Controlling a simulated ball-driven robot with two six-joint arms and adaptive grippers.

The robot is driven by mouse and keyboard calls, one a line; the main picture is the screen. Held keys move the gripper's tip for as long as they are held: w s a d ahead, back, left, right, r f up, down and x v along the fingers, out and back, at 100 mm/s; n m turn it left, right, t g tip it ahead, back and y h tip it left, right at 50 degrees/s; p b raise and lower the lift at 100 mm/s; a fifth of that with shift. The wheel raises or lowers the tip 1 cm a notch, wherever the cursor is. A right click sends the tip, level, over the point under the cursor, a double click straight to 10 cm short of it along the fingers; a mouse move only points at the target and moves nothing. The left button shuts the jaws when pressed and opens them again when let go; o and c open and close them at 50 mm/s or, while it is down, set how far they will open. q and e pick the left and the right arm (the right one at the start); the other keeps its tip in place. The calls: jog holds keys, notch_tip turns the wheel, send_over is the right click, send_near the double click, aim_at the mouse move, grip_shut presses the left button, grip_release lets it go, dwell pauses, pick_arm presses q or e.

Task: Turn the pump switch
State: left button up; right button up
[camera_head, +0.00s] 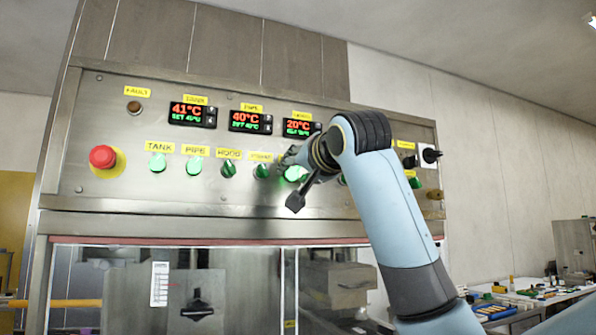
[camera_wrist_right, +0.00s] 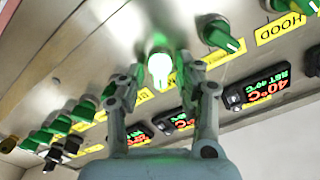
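A row of green knobs runs along the steel control panel (camera_head: 120,200). The labels TANK, PIPE and HOOD are readable; I cannot read which knob is labelled as the pump switch. My right gripper (camera_head: 291,160) is at the brightly lit green knob (camera_head: 295,174), two places right of the HOOD knob (camera_head: 228,170). In the right wrist view my right gripper (camera_wrist_right: 163,78) is open, its fingers on either side of that lit knob (camera_wrist_right: 160,66). I cannot tell whether they touch it. The knob's label is hidden. My left gripper is not in view.
A neighbouring dark green knob (camera_wrist_right: 220,35) sits close beside the fingers. Temperature displays (camera_head: 249,121) are above the row. A red emergency button (camera_head: 103,157) is at the left, and a black rotary switch (camera_head: 430,156) at the right. A glazed cabinet front lies below.

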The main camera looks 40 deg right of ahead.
jog(key=v, duration=0.7)
jog(key=shift+s, duration=0.25)
jog(key=shift+a, duration=0.1)
